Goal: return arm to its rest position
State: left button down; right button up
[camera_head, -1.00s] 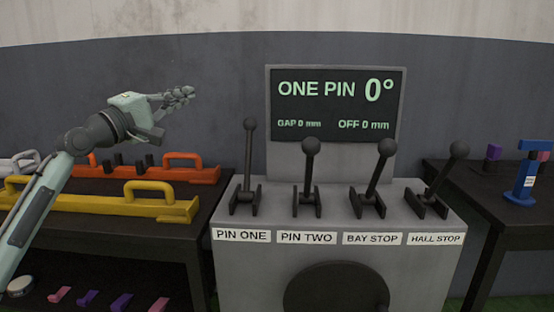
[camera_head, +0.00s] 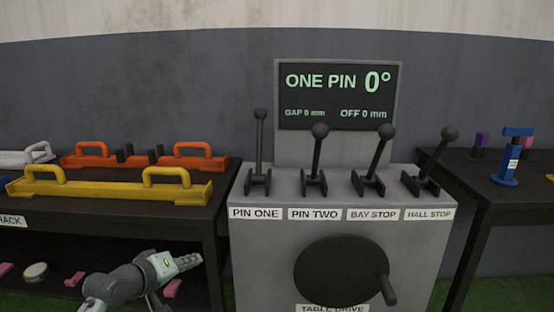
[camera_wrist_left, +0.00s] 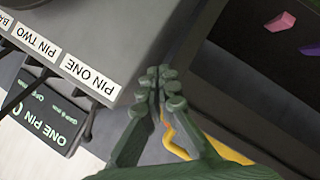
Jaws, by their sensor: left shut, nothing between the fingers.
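My left gripper (camera_head: 188,262) is low at the bottom left in the head view, in front of the rack's lower shelf and left of the grey lever console (camera_head: 240,262). Its fingers are closed together with nothing between them. In the left wrist view the shut fingers (camera_wrist_left: 163,80) show beside the console's edge, with the PIN ONE label (camera_wrist_left: 88,77) to their left. They look apart from the console, though the exact gap cannot be told. My right gripper is in neither view.
The console carries PIN ONE (camera_head: 259,150), PIN TWO (camera_head: 317,160), BAY STOP (camera_head: 376,160) and HALL STOP (camera_head: 432,160) levers, plus a dark crank wheel (camera_head: 340,272). Its screen (camera_head: 336,97) reads ONE PIN 0°. The rack (camera_head: 120,222) bears yellow (camera_head: 110,190) and orange (camera_head: 140,162) handled bars.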

pick_arm(q)
jog(key=s+a+f+m+g+y, duration=0.3)
jog(key=s+f+m+g, duration=0.15)
jog(key=s+f, duration=1.5)
jog(key=s+a+f+m+g+y, duration=0.1)
jog(key=s+f+g, duration=0.1)
jog(key=s+f, duration=0.3)
jog(key=s+a+f+m+g+y, duration=0.1)
jog(key=s+f, duration=0.3)
jog(key=s, duration=0.6)
jog(key=shift+s+a+f+g+y, duration=0.25)
jog(key=shift+a+f+g+y, duration=0.15)
jog(key=shift+a+y, duration=0.2)
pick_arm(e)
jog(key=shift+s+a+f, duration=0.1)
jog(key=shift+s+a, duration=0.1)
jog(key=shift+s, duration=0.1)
